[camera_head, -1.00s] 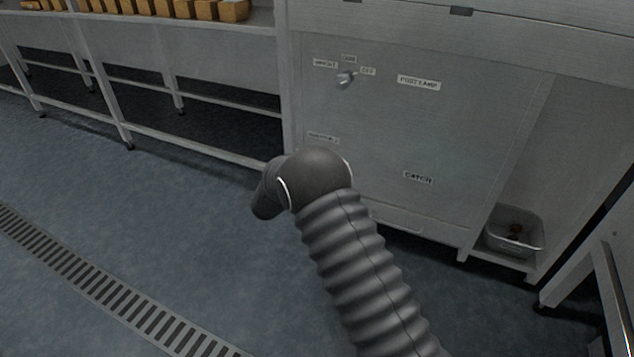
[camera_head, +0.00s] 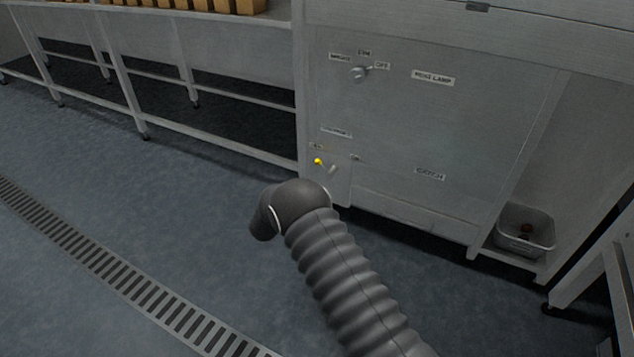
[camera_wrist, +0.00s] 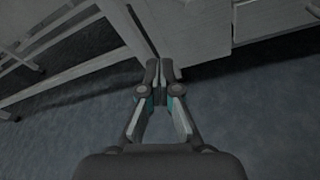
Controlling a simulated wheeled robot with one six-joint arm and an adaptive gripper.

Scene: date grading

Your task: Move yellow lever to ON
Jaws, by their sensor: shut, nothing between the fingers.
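The yellow lever (camera_head: 318,161) shows in the head view as a small yellow knob low on the left of the grey cabinet panel (camera_head: 400,130). A small label above it is too small to read, and I cannot tell its position. A short metal piece is just right of the knob. My gripper (camera_wrist: 161,66) shows in the wrist view with its fingertips together and nothing between them. It points at the floor and the cabinet's lower edge. In the head view my arm bends below the lever, and the gripper itself is hidden there. The lever is not visible in the wrist view.
A grey rotary knob (camera_head: 358,73) with labels, one reading OFF, sits higher on the panel. A metal bin (camera_head: 525,232) stands on a low shelf at right. A shelving frame (camera_head: 120,90) stands left. Floor with a drain grate (camera_head: 120,275) is clear at left.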

